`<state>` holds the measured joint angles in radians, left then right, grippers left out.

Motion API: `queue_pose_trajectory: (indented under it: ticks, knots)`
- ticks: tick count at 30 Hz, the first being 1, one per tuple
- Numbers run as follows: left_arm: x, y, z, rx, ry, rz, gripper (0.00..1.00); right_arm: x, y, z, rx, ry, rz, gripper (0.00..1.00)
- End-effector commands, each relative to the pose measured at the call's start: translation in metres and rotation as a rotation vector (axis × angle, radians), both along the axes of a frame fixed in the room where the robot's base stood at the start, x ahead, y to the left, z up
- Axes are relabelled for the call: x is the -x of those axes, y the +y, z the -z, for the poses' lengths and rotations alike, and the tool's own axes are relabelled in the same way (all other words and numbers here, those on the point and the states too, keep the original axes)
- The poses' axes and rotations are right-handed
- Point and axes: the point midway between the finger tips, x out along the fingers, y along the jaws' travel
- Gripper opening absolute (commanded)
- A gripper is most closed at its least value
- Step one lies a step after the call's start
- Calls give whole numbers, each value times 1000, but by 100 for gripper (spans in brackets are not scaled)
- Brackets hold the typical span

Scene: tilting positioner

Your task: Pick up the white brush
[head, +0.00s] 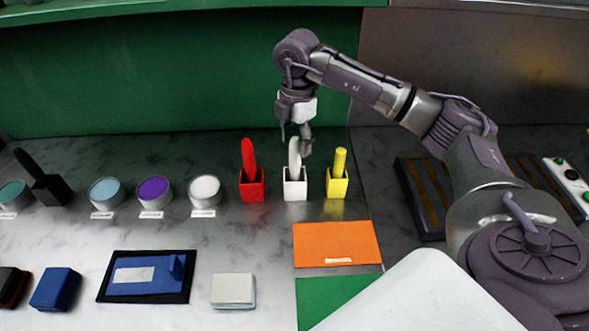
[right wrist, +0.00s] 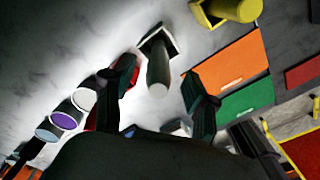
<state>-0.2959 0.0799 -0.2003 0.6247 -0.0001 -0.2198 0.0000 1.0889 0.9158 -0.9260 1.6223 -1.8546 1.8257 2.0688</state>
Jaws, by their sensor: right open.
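The white brush (head: 294,158) stands upright in a small white square holder (head: 295,189), between the red and yellow ones. My right gripper (head: 295,134) is open directly above it, fingers pointing down around the top of the handle. In the right wrist view the brush handle (right wrist: 158,77) points towards the camera, between the two open fingers (right wrist: 158,88); I cannot tell whether either finger touches it. The brush's lower end is hidden in the holder. My left gripper is not in view.
A red brush (head: 249,158) in a red holder stands close on the left, a yellow brush (head: 339,163) in a yellow holder on the right. Several paint pots, including a white one (head: 204,191), stand further left. An orange mat (head: 337,243) lies in front. A green wall (head: 150,75) rises behind.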

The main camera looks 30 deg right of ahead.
Motion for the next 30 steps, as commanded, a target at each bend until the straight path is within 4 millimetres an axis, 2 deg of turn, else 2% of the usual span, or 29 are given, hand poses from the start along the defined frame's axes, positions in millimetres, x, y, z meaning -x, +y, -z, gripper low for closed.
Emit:
queue_pose_trajectory:
  ticks: [3, 9, 17, 27, 30]
  knots:
    - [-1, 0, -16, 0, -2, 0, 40, 1, 3, 16, 0, 7, 0, 57]
    - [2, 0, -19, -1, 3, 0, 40, 0, 3, 40, 0, 3, 0, 57]
    - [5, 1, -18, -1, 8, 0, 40, -1, 3, 42, 0, 1, 0, 55]
    - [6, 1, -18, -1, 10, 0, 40, -1, 3, 42, -1, 1, 0, 0]
    - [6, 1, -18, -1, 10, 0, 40, -1, 3, 42, -1, 1, 0, 0]
